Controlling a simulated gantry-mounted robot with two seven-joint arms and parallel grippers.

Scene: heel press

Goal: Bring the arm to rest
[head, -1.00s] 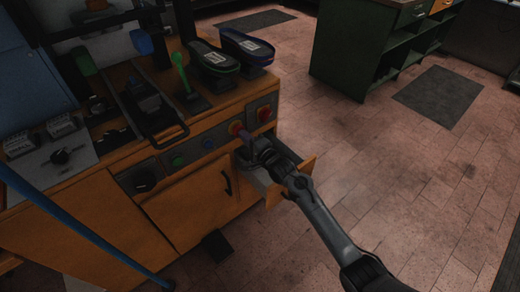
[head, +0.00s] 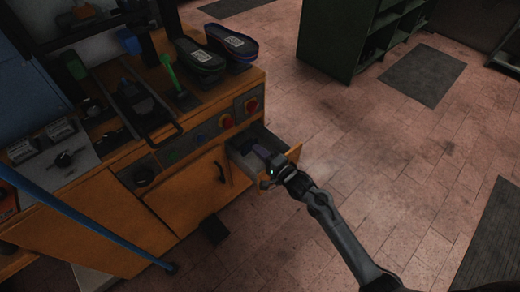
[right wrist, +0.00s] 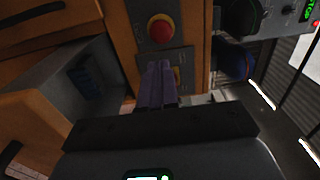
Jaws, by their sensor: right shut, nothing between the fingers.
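My right arm reaches in from the lower right of the head view. Its right gripper (head: 260,152) is at the open drawer (head: 238,158) of the orange wooden machine bench (head: 120,232), and appears over it. In the right wrist view its purple fingers (right wrist: 158,82) are shut together with nothing between them. They point toward the bench's front panel, below a red button (right wrist: 160,28). The drawer shows at the left of that view. My left gripper is not in view.
Two shoe soles (head: 232,40) and a green lever (head: 170,70) are on the bench top. A red knob (head: 226,121) is on its front panel. A blue bar (head: 85,218) crosses the lower left. Open tiled floor (head: 350,150) lies right of the bench.

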